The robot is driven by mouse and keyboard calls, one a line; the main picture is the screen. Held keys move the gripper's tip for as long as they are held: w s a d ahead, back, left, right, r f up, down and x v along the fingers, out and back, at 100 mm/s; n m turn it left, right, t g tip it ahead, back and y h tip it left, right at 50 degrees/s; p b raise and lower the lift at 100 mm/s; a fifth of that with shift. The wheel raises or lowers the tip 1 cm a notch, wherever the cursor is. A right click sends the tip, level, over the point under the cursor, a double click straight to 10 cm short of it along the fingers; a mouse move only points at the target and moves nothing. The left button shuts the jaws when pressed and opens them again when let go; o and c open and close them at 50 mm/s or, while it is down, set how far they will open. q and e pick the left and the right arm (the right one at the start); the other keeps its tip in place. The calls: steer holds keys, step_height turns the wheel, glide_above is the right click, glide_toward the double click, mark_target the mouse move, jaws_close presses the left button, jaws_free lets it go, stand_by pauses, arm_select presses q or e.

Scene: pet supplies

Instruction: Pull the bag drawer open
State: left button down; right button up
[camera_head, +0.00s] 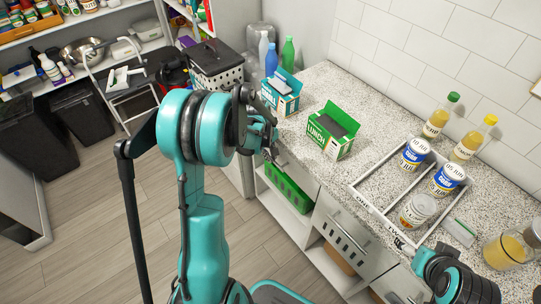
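A grey drawer front (291,172) lies under the counter edge, just right of my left gripper. A second grey front with dark slots (341,237) and a bar handle is farther right along the same cabinet. No label shows which is the bag drawer, and both fronts look flush. My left gripper (268,153) is at the counter's front edge by the first front, its fingers pointing down. My own wrist partly hides it, so I cannot tell its opening or any contact.
The speckled counter (310,88) holds a green box (333,131), a blue box (281,93) and a divided tray (378,195) with cans and bottles. A jar (505,252) stands at the right. A green basket (288,187) sits on the shelf below. Wooden floor lies in front.

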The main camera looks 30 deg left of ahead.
arm_select(q)
steer(key=s+a, duration=0.4)
steer(key=s, duration=0.7)
steer(key=s+a, duration=0.5)
steer(key=s, duration=0.7)
steer(key=shift+a, duration=0.25)
steer(key=c, duration=1.9)
jaws_free()
steer(key=r, duration=0.4)
steer(key=s+r, duration=0.1)
steer(key=r, duration=0.3)
steer(key=s+a+r, duration=0.1)
steer(key=r, duration=0.2)
steer(key=shift+s+r, duration=0.15)
steer(key=shift+r, duration=0.25)
